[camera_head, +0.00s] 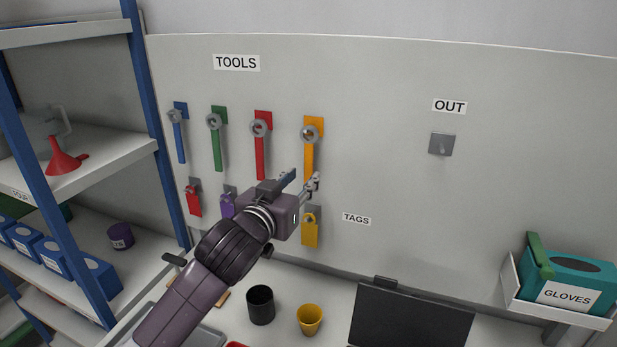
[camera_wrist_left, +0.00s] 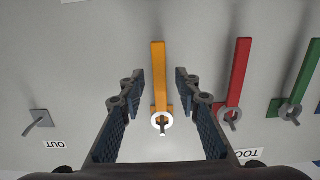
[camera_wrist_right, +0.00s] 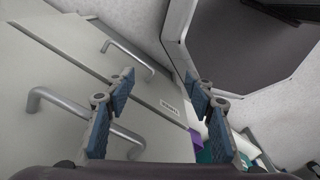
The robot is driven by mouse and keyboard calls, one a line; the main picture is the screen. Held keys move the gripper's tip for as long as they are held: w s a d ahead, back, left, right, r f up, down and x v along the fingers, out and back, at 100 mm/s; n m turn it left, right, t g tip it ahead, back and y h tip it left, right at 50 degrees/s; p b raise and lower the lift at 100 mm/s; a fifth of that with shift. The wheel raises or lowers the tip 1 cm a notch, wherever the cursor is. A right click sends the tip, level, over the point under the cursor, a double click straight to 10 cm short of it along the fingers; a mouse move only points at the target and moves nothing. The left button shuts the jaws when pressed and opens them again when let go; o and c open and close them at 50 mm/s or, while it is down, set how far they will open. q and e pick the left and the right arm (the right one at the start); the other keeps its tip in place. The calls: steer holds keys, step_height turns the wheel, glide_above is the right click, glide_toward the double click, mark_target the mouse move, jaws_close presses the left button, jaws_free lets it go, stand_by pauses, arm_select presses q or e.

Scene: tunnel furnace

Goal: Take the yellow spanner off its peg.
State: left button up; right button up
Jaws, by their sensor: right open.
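The yellow spanner (camera_head: 309,160) hangs on its peg at the right end of the tool row on the wall. Its ring sits around the peg and its handle points down. In the left wrist view, which is upside down, the yellow spanner (camera_wrist_left: 158,72) lies between the fingers with a gap on both sides. My left gripper (camera_head: 301,180) is open and empty, in front of the handle's lower part, which it partly hides. My right gripper (camera_wrist_right: 160,84) is open and empty, away from the tool wall, facing a cabinet front.
Red (camera_head: 260,155), green (camera_head: 216,145) and blue (camera_head: 179,140) spanners hang to the left. A yellow tag (camera_head: 310,234) hangs below. An empty peg (camera_head: 441,144) is under OUT. A black cup (camera_head: 260,305), yellow cup (camera_head: 309,319) and monitor (camera_head: 412,318) stand below.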

arm_select(q)
steer(key=shift+x, duration=1.2)
steer(key=c, duration=0.3)
jaws_close()
steer(key=shift+r, duration=0.25)
